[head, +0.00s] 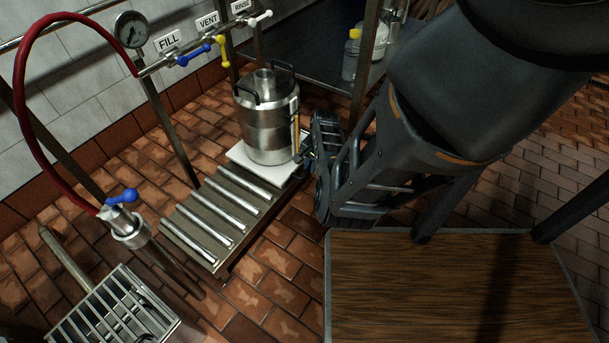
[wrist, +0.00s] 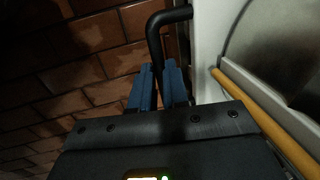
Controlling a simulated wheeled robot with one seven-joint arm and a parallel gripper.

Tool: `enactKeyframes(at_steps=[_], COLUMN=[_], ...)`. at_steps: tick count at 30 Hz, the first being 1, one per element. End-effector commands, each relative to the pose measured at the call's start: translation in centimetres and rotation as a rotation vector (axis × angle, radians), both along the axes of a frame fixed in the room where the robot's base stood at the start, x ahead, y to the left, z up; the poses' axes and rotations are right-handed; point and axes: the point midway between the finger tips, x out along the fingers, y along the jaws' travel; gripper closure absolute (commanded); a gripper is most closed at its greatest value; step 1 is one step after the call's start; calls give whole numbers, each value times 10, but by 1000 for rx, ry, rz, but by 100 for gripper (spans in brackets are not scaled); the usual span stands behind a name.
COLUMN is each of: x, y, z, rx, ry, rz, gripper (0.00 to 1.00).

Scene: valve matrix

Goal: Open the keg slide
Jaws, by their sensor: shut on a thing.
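The steel keg (head: 268,128) stands upright on a white slide plate (head: 243,160) at the far end of the roller track (head: 212,222). My gripper (head: 306,160) is at the keg's right side, low beside the plate. In the wrist view my gripper's blue fingers (wrist: 158,85) are shut on a black bent handle (wrist: 168,16). The handle runs alongside the pale edge of the plate (wrist: 203,60). The fingers hide its lower end. The keg's yellow side tube (wrist: 260,115) is close on the right.
The rollers left of the keg are bare. A post with a red hose coupler (head: 130,230) stands at the track's near end, beside a metal grate (head: 115,315). FILL, VENT and RINSE valves (head: 205,50) are behind the keg. A wooden tabletop (head: 450,285) is at lower right.

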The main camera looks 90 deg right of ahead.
Motion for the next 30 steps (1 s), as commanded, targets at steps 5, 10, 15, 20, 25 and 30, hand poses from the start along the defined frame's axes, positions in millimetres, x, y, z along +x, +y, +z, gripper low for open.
enactKeyframes(at_steps=[5,10,15,20,25,30], x=[-5,-6,-6,-6,-6,-5], y=[-6,-8,-8,-8,-8,-9], z=[-2,-1,-1,-1,-1,0], rx=[4,4,4,5,4,2], ry=[0,1,1,1,0,0], rz=[0,2,2,2,1,0], gripper=[100,100,100,82,65,60])
